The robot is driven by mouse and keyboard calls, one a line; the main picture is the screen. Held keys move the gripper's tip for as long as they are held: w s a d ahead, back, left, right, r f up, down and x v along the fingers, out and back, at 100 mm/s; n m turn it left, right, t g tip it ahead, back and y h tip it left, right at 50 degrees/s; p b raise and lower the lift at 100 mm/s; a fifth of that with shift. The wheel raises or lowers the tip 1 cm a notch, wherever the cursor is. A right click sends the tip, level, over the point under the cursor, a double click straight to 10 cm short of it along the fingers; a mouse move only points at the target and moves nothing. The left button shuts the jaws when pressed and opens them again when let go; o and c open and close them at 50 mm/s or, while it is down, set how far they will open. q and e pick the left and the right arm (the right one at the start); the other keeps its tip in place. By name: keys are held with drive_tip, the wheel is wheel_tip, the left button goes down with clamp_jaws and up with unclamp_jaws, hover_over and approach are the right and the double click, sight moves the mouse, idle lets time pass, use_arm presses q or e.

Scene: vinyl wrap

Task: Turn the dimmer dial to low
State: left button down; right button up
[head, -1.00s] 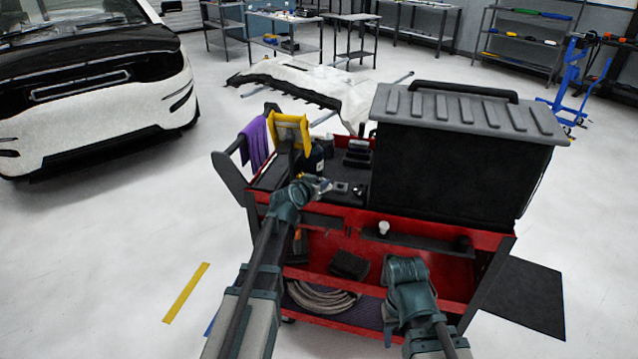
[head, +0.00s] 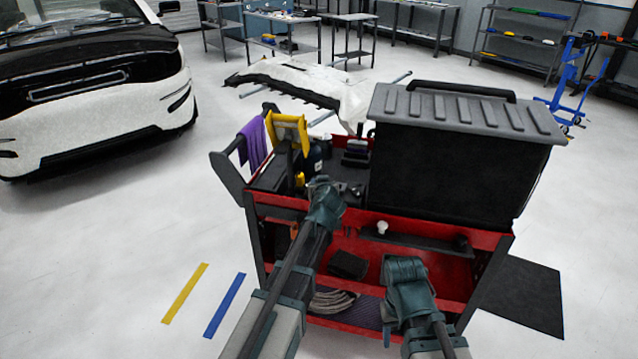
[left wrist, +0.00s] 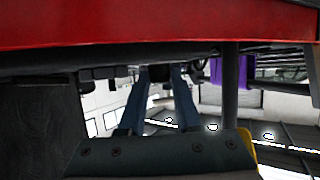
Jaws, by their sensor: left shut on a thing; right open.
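My left gripper (head: 325,198) is at the front edge of the cart's top tray, with its fingertips hidden in the head view. In the left wrist view its two fingers (left wrist: 160,78) close on a small dark piece (left wrist: 160,72), which looks like a dial; its marks and setting cannot be read. My right gripper (head: 405,272) is open in front of the cart's right half, below the tray, apart from the items there. A small white knob-like thing (head: 382,228) sits on the front ledge between the two arms; I cannot tell what it is.
The red tool cart (head: 490,240) carries a big black box with a grey ribbed lid (head: 460,110) on the right. A purple cloth (head: 254,143) and a yellow holder (head: 288,128) are at its left.

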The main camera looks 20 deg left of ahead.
use_arm(q)
drive_tip(key=n+y, duration=0.1)
drive_tip(key=n+g+y, duration=0.2)
drive_tip(key=shift+w+d+n+y, duration=0.25)
drive_tip(key=shift+d+n+y, duration=0.05)
drive_tip(key=shift+n, duration=0.1)
drive_tip(key=shift+n+g+y, duration=1)
drive_tip(key=shift+n+g, duration=0.1)
drive_tip(key=shift+n, duration=0.1)
drive_tip(key=shift+s+f, duration=0.1)
drive_tip(key=c, duration=0.9)
unclamp_jaws()
